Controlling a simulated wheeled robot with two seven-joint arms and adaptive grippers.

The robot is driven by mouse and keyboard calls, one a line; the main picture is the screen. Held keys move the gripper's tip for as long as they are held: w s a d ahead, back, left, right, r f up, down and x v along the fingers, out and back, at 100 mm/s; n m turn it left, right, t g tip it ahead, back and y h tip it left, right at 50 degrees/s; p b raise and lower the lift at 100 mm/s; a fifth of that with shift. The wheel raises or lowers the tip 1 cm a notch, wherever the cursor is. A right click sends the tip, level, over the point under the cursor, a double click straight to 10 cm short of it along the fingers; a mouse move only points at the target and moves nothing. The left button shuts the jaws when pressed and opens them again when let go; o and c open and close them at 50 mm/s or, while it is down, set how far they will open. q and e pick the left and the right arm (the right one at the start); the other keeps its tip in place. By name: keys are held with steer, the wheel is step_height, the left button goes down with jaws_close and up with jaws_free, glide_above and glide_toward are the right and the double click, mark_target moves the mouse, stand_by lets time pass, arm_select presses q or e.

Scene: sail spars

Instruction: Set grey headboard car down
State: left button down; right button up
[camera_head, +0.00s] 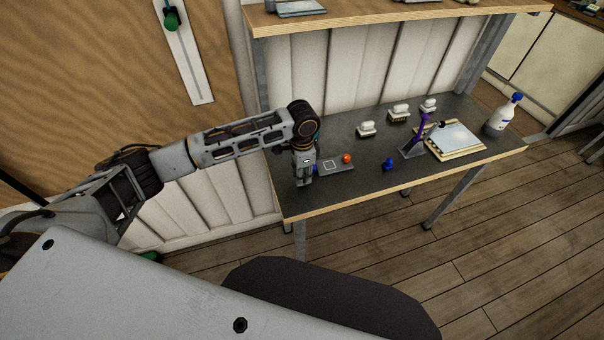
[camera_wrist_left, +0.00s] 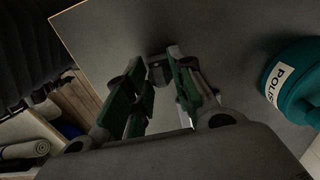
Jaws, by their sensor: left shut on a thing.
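My left gripper (camera_head: 304,182) is over the near left end of the dark bench top (camera_head: 375,178). In the left wrist view its green-lined fingers (camera_wrist_left: 158,78) are closed around a small dark grey piece, the grey headboard car (camera_wrist_left: 158,66), which shows at the fingertips. The bench surface lies behind it; I cannot tell whether the car touches it. In the head view the car cannot be made out apart from the gripper. A flat grey plate with a white square outline (camera_head: 336,166) lies just right of the gripper. My right gripper is in neither view.
An orange-red ball (camera_head: 347,158) sits by the plate. A teal canister (camera_wrist_left: 296,82) is at the wrist view's right.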

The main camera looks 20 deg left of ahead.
arm_select(q)
steer(key=shift+f, duration=0.1)
steer(key=c, duration=1.2)
jaws_free()
step_height(320, 180, up, 12)
